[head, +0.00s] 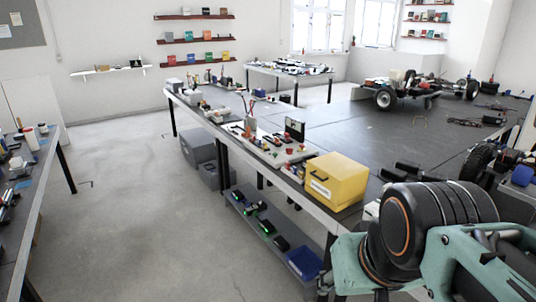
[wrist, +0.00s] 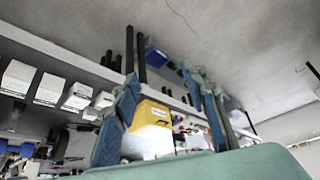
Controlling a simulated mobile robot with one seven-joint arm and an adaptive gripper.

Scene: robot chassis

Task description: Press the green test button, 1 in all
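In the head view a light panel (head: 268,147) with small red and dark parts lies on the long workbench, left of the yellow box. I cannot make out the green test button on it; the parts are too small. In the wrist view, small red parts (wrist: 182,127) show between my fingers, beyond the yellow box, again without a clear green button. My gripper (wrist: 162,76) is open and empty, its two blue-teal fingers apart. It is well away from the panel and touches nothing that I can see. The fingertips cannot be made out in the head view.
The yellow box (head: 337,180) stands on the near end of the workbench (head: 325,205). A lower shelf (head: 265,228) holds green and dark items and a blue bin (head: 304,262). The grey floor (head: 140,190) to the left is clear. Another bench (head: 35,195) stands at the far left.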

